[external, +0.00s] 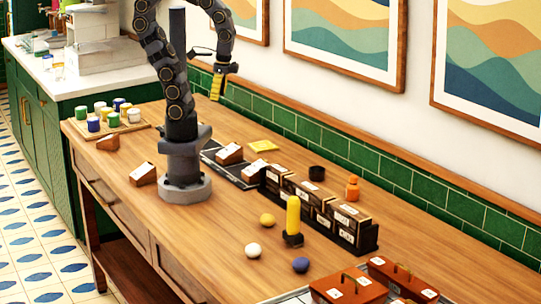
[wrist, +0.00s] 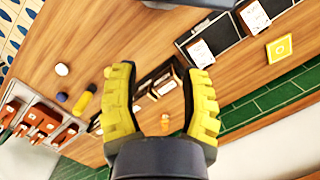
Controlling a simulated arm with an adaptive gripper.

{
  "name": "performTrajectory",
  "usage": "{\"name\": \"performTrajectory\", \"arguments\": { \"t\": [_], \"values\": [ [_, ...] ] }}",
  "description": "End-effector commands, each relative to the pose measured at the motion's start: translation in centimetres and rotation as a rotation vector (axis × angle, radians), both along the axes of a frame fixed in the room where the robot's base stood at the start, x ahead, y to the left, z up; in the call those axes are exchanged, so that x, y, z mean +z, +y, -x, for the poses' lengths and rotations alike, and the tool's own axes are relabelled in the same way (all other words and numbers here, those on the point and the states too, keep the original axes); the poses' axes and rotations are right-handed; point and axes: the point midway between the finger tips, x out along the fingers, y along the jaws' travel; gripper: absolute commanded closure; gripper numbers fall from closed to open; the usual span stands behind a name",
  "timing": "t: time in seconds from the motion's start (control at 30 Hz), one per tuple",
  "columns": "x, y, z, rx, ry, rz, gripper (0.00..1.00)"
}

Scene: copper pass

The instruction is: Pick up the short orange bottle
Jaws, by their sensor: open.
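The short orange bottle (external: 353,188) stands upright on the wooden table, behind the row of dark boxes, near the green-tiled wall. In the wrist view a small orange thing (wrist: 165,121), which looks like this bottle, shows low between my fingers and close to the palm in the picture. My gripper (external: 218,86) is raised high above the table, behind and left of the bottle in the external view, well apart from it. In the wrist view its two yellow-padded fingers (wrist: 161,74) are spread wide, with nothing held between them.
Dark labelled boxes (external: 303,190) stand in front of the bottle; a black cup (external: 317,173) is left of it. A tall yellow bottle (external: 293,216), small balls (external: 253,250) and red cases (external: 347,288) are nearer the camera. The tiled wall (external: 390,184) runs close behind.

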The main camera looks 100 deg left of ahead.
Motion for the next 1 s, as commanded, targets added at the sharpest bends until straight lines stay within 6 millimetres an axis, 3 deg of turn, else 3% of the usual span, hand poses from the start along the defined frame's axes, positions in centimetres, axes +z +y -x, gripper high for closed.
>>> {"name": "performTrajectory", "arguments": {
  "t": [0.47, 0.57, 0.87, 1.0],
  "values": [
    [0.0, 0.0, 0.0, 0.0, 0.0, 0.0, 0.55],
    [0.0, 0.0, 0.0, 0.0, 0.0, 0.0, 0.23],
    [0.0, 0.0, 0.0, -0.002, 0.0, -0.001, 0.23],
    [-0.1, 0.6, -1.5, -0.056, -0.001, -0.014, 0.23]
  ]
}}
